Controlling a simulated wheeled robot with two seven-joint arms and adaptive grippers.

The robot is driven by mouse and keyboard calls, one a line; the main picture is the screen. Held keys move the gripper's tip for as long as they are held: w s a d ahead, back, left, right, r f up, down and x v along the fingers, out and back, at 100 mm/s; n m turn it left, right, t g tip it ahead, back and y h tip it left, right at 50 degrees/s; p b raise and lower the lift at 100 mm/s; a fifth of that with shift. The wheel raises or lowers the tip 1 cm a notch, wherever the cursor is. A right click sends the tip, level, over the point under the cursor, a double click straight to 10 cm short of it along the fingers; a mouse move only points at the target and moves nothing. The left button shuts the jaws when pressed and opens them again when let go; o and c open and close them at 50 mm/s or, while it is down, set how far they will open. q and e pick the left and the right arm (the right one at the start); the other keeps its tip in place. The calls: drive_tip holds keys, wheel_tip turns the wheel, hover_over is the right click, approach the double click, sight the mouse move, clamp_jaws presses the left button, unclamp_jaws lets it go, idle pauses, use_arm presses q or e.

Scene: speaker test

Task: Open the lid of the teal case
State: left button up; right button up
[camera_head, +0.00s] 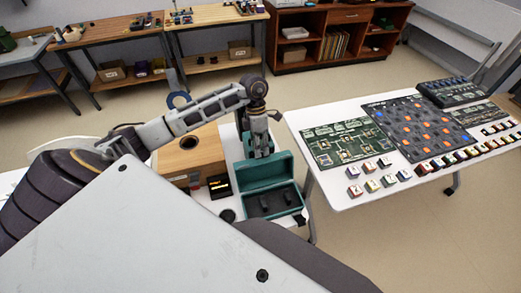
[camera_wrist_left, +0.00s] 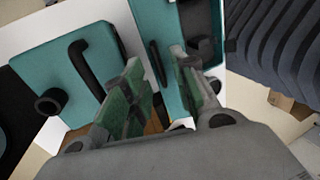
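The teal case (camera_head: 253,190) stands on a white table in the head view, its dark-lined inside showing with dark items in it. Its lid (camera_head: 262,170) is raised at the back, tilted up from the base. My left gripper (camera_head: 262,152) is at the upper edge of the lid, pointing down. In the left wrist view my left gripper (camera_wrist_left: 157,65) has its two fingers apart, with teal surfaces and a thin black bar beyond the gap. Whether the fingers touch the lid is unclear. A teal panel with a black handle (camera_wrist_left: 88,70) lies left of them. My right gripper is not in view.
A wooden box (camera_head: 190,155) and a small black-and-yellow box (camera_head: 219,186) stand left of the case. A second white table (camera_head: 345,196) to the right holds circuit boards and several small blocks. Floor shows between the tables and the back benches.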

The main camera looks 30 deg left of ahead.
use_arm(q)
drive_tip(key=shift+x, duration=0.85)
drive_tip(key=shift+c, duration=0.3)
clamp_jaws()
